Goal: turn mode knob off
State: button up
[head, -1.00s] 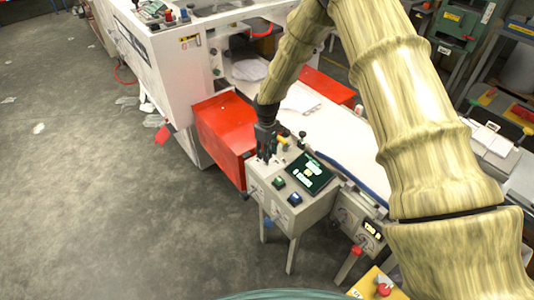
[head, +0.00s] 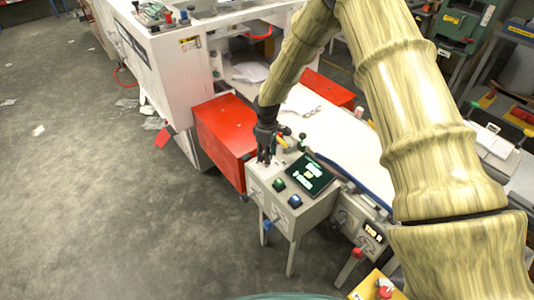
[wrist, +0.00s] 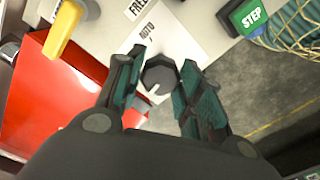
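The mode knob (wrist: 160,75) is a round dark grey knob with a white pointer line, on a pale panel. In the wrist view the labels "AUTO" and part of "FREE" show above it. The pointer line slants towards the lower left of the picture. My gripper (wrist: 162,58) has its two fingers apart, one on each side of the knob. Whether they touch it I cannot tell. In the head view my gripper (head: 264,157) points down at the back left of the control box (head: 305,216) and hides the knob.
A yellow lever (wrist: 64,32) stands upper left in the wrist view. The green STEP button (wrist: 243,17) is upper right. A red box (head: 224,135) stands close left of the control box. A dark screen (head: 309,174) and a blue button (head: 295,201) are to the right.

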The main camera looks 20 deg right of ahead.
jog(key=o, duration=0.3)
jog(key=shift+o, duration=0.2)
notch_tip(320, 180, up, 12)
dwell(0.5)
jog(key=shift+d, duration=0.1)
